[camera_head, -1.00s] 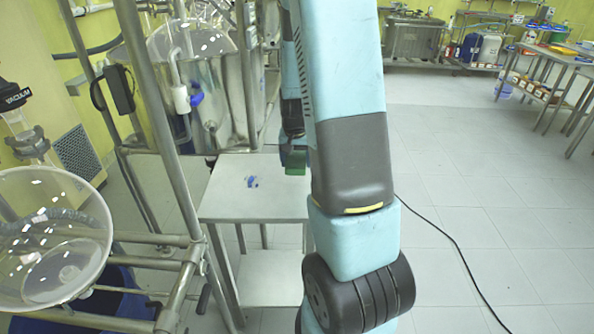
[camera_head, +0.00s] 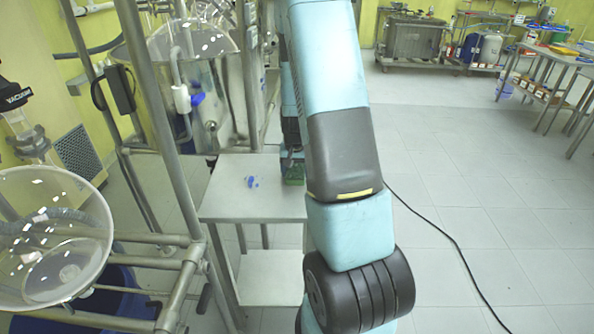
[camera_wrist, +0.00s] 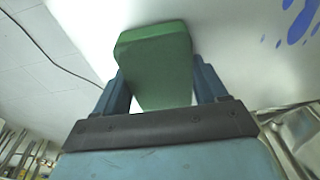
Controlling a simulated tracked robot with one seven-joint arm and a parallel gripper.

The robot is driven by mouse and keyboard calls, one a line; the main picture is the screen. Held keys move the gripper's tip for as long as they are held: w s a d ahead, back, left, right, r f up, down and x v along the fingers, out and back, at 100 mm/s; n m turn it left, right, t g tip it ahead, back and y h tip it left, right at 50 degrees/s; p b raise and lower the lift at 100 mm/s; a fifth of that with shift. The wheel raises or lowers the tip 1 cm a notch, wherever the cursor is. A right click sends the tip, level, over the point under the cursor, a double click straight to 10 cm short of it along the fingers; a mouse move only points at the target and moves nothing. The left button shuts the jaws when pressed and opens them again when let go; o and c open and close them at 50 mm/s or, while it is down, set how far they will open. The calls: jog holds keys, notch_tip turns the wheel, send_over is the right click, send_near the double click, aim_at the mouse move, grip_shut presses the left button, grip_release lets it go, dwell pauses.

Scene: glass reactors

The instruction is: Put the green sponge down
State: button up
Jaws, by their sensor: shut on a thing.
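The green sponge (camera_wrist: 155,65) is between the two fingers of my gripper (camera_wrist: 158,85) in the wrist view, and the gripper is shut on it. In the head view the sponge (camera_head: 293,174) shows small and dark green, at the right side of the small metal table (camera_head: 230,205), partly hidden by my arm. It is low over or on the tabletop; I cannot tell whether it touches. My gripper (camera_head: 292,158) points down there.
A blue object or mark (camera_head: 253,182) is on the table left of the sponge. Metal frames and glass vessels (camera_head: 50,240) stand at the left. A black cable (camera_head: 440,230) lies on the clear floor at the right.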

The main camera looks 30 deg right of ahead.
aim_at(295, 173)
jog(key=o, duration=1.1)
notch_tip(295, 173, up, 12)
jog(key=s+a, duration=0.1)
jog(key=s, duration=0.1)
jog(key=s+a+r+n+t, duration=0.1)
jog(key=s+a+r+n, duration=0.1)
jog(key=s+a+r, duration=0.4)
jog(key=s+a+r+n+t, duration=0.15)
jog(key=a+r, duration=0.25)
jog(key=r, duration=0.5)
jog(key=s+a+r+n+t, duration=0.1)
jog(key=s+a+r, duration=0.2)
jog(key=s, duration=0.5)
jog(key=s+a+r+n, duration=0.2)
jog(key=s+a+r, duration=0.2)
jog(key=s, duration=0.4)
jog(key=shift+t+y, duration=0.35)
jog(key=shift+y, duration=0.05)
jog(key=shift+r, duration=0.1)
